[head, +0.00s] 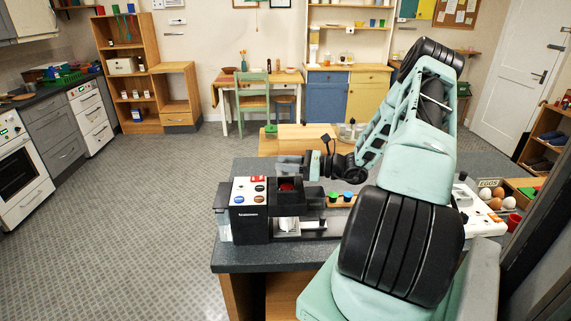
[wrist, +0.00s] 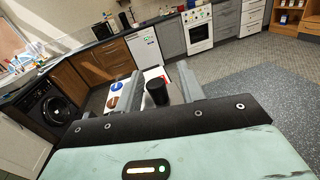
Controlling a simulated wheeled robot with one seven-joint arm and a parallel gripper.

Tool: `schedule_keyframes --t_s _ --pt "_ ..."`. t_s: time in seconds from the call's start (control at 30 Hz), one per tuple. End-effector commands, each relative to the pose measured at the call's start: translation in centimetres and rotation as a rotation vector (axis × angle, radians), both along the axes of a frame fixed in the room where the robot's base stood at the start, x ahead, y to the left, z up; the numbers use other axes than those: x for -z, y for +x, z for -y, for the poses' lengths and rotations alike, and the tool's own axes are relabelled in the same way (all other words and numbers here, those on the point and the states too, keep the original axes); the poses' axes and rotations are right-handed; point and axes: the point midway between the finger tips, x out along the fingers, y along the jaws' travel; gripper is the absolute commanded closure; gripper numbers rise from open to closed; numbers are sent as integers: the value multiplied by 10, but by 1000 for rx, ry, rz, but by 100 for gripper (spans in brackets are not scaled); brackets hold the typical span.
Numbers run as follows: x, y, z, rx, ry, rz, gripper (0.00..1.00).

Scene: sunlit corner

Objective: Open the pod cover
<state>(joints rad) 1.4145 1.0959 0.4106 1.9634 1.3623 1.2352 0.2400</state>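The coffee machine (head: 249,211) stands on the dark counter, with a white top panel carrying coloured buttons and a black front. Its black pod section (head: 288,189) is on the right, with a red patch inside the top. I cannot tell clearly whether the cover is up or down. A white cup-like piece (head: 288,224) is below it. My gripper (head: 288,164) is above the pod section, pointing left. In the wrist view my gripper (wrist: 157,84) has its grey fingers apart, with a black upright part (wrist: 157,91) of the machine seen between them; contact cannot be told.
Small coloured pods (head: 340,196) sit in a wooden holder right of the machine. An egg tray (head: 490,193) and a white appliance (head: 478,214) are at the counter's right. A wooden board (head: 300,138) is behind. The floor on the left is free.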

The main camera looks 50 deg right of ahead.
Motion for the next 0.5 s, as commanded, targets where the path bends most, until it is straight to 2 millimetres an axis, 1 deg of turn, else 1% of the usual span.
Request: schedule_keyframes --t_s 0.17,0.5 --pt "3 -18 11 4 -2 -1 61" --pt "5 -87 50 6 -4 -1 61"
